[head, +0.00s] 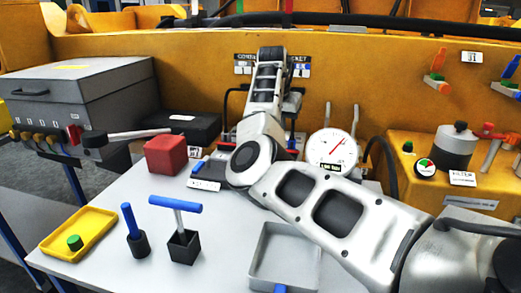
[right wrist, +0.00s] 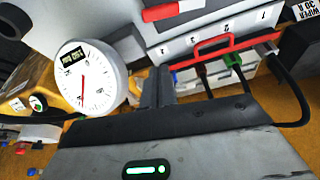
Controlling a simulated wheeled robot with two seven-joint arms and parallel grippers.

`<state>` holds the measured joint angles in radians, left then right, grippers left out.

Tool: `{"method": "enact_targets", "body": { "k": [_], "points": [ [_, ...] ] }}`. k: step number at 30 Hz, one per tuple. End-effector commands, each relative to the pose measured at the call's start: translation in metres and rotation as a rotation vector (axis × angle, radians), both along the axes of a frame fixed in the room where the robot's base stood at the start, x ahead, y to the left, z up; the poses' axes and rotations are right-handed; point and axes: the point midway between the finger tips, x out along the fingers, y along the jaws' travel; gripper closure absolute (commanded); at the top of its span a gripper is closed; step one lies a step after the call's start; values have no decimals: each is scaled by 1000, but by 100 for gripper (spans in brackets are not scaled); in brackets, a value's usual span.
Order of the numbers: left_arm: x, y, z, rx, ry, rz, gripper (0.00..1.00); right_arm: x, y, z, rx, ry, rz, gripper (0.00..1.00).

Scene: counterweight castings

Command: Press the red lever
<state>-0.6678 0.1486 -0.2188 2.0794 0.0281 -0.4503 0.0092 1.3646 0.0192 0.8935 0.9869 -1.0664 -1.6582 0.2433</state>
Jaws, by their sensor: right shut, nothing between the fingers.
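In the right wrist view a long red bar-shaped lever (right wrist: 212,45) crosses a pale block with numbered labels, with cables plugged in below it. My right gripper (right wrist: 159,74) is shut and empty, its dark fingers just left of the lever's left end. I cannot tell whether they touch it. In the head view my right arm hides most of this spot; only a bit of red (head: 292,151) shows beside the arm, and the gripper itself is hidden. My left gripper is in neither view.
A white dial gauge (head: 331,150) stands right of my arm; it also shows in the wrist view (right wrist: 90,78). A red cube (head: 166,155), a yellow tray (head: 104,223), blue-handled tools and a grey tray (head: 252,270) are on the table. The yellow wall (head: 150,60) stands behind.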

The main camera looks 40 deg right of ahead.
Motion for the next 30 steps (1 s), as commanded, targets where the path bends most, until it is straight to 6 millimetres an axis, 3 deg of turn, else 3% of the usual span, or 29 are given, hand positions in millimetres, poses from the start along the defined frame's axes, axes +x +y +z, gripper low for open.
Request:
{"method": "enact_targets", "body": {
  "k": [16, 30],
  "points": [
    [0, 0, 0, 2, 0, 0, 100, 1, -2, -7, 1, 2, 0, 100],
    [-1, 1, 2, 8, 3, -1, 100, 13, -25, -81, 2, 3, 0, 100]
  ]
}}
